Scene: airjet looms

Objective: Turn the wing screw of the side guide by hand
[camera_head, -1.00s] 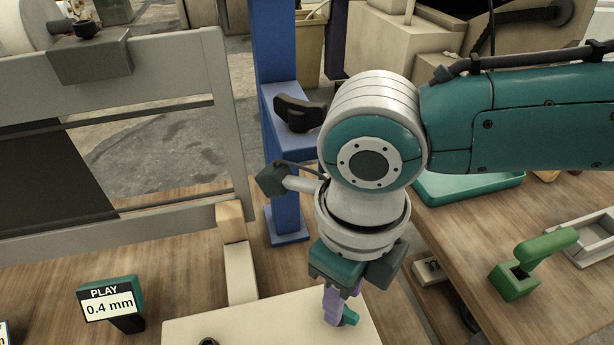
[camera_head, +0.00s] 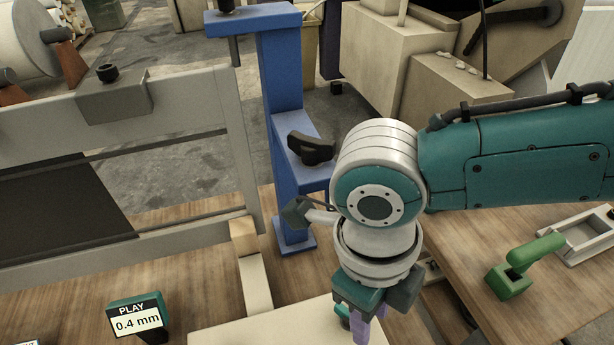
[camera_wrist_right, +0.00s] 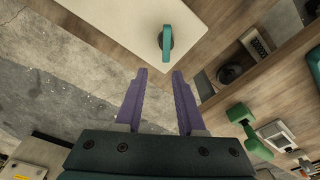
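A teal wing-shaped piece, which looks like the wing screw, stands on a cream plate (camera_wrist_right: 120,20). It shows whole in the right wrist view (camera_wrist_right: 166,42). In the head view only a small part of it (camera_head: 342,311) shows, just left of my purple fingers. My right gripper (camera_head: 361,330) points down over the plate's right edge. In the right wrist view its two fingers (camera_wrist_right: 159,74) are apart, with nothing between them. The teal piece lies beyond the fingertips, apart from them. My left gripper is not in view.
A blue post (camera_head: 285,120) with a black handle (camera_head: 311,148) stands behind my right wrist. A grey frame (camera_head: 190,100) fills the left. A display (camera_head: 138,319) reads PLAY 0.4 mm. A green lever block (camera_head: 520,268) and a tray (camera_head: 585,237) sit on the right table.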

